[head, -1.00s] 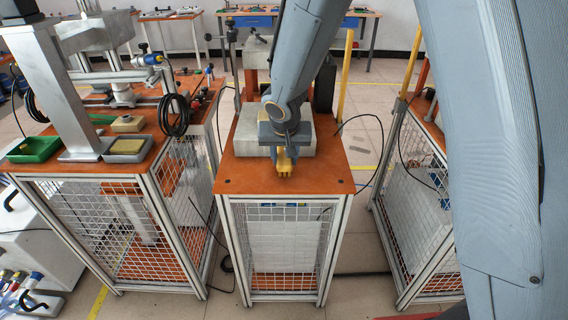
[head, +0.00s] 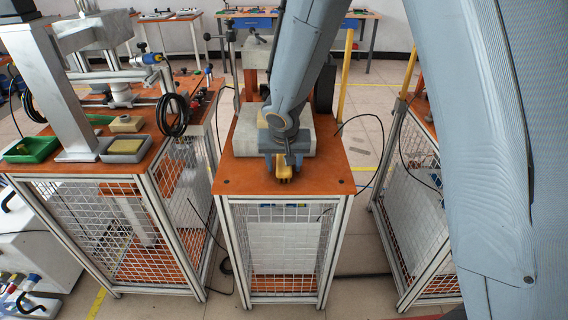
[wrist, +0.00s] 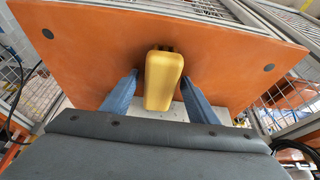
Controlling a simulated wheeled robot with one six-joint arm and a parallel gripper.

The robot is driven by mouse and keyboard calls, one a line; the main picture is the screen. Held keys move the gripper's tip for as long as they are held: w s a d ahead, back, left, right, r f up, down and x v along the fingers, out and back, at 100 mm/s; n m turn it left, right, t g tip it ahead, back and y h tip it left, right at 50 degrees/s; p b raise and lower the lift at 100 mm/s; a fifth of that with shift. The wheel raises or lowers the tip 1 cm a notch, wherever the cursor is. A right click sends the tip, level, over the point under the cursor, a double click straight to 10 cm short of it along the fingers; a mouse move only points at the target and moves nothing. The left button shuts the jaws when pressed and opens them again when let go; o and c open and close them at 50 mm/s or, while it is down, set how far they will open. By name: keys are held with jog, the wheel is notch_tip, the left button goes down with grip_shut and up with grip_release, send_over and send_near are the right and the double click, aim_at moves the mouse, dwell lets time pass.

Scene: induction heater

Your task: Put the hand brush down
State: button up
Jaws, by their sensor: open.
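The hand brush (head: 284,170) shows as a yellow block on the orange top of the middle bench (head: 240,180). In the wrist view the yellow brush (wrist: 163,80) lies between the two blue fingers of my gripper (wrist: 161,95), with a visible gap on each side. My gripper (head: 284,163) is open, low over the front part of the bench top. The brush's underside and far end are hidden, and I cannot tell whether bristles touch the surface.
A grey block-shaped machine part (head: 246,140) stands on the bench behind my gripper. The orange top is bare to the left and right of the brush, up to its front edge.

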jog(key=shift+r, duration=0.2)
jog(key=v, duration=1.2)
jog(key=s+d+f+g, duration=0.2)
jog(key=s+d, duration=0.6)
jog(key=s, duration=0.1)
jog(key=s+d+f+g, duration=0.1)
jog(key=s+d+f, duration=0.1)
jog(key=s+d, duration=0.7)
jog(key=shift+d+f+g, duration=0.2)
jog(key=shift+f+g, duration=0.15)
jog(key=shift+g, duration=0.05)
jog(key=shift+w, duration=0.1)
